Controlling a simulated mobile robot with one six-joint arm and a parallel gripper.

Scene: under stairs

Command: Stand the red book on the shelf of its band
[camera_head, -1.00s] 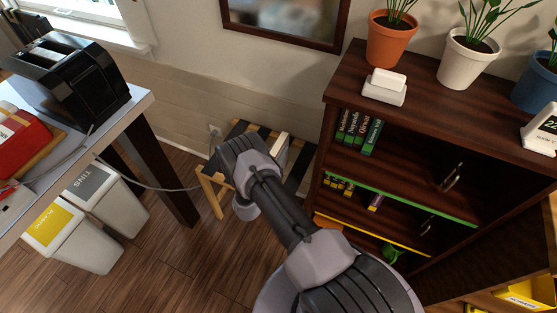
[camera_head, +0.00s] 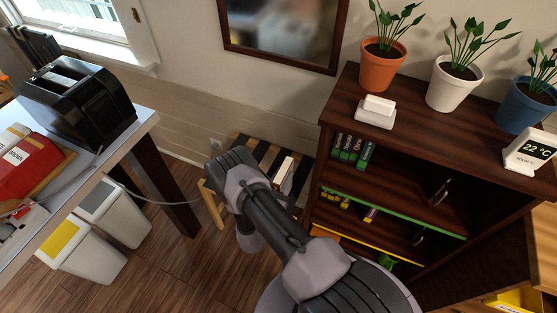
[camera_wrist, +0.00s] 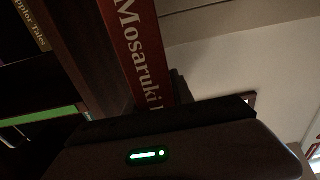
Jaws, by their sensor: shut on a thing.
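The red book (camera_wrist: 143,55) fills the upper middle of the wrist view, its spine lettered "Mosaruki" in white. My gripper (camera_wrist: 165,108) is shut on its lower end there. In the head view the pale page edge of the book (camera_head: 284,171) shows past my arm, left of the bookcase and over the striped stool; my arm hides the gripper's fingers. The dark wooden bookcase (camera_head: 330,112) has a green band (camera_head: 400,213) on one shelf edge and a yellow band (camera_head: 375,244) on the shelf below. I cannot make out a red band.
Green books (camera_head: 350,149) stand at the left of the green-banded shelf, with free room to their right. Yellow books and a purple one stand below.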

